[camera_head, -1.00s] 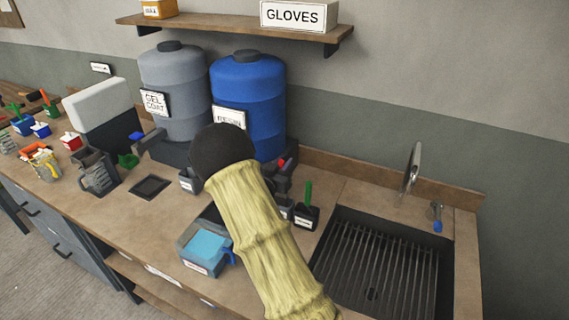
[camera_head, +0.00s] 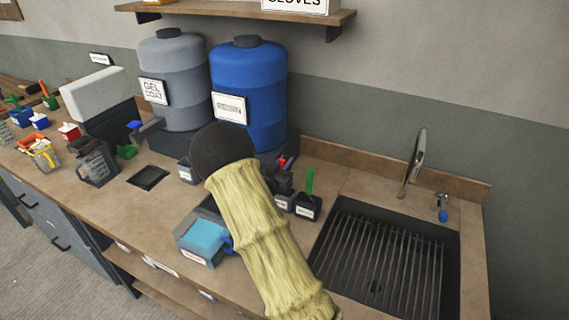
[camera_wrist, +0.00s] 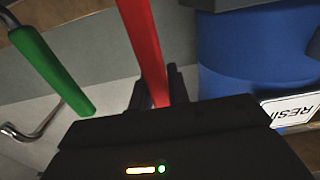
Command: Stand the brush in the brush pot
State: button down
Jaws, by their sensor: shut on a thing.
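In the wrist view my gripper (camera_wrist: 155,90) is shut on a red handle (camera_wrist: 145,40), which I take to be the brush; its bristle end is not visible. In the head view my gripper (camera_head: 284,180) is partly behind my sleeved forearm, with a bit of red showing above it. A dark labelled pot (camera_head: 307,212) with a green handle (camera_head: 309,182) standing in it is just right of my gripper. Another small dark pot (camera_head: 283,204) sits beside it, partly hidden. The labels are too small to tell which is the brush pot. The green handle (camera_wrist: 52,70) also shows in the wrist view.
A sink (camera_head: 385,255) with a grid and a tap (camera_head: 415,162) lie to the right. A blue drum (camera_head: 248,85) and a grey drum (camera_head: 172,75) stand behind. A blue-topped tray (camera_head: 200,240) is at the front edge. My forearm hides part of the bench.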

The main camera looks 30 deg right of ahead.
jog(key=c, duration=1.3)
grip_release()
jog(key=shift+o, duration=0.2)
jog(key=b+v, duration=0.2)
jog(key=v, duration=1)
jog(key=shift+a, duration=0.1)
jog(key=shift+f, duration=0.15)
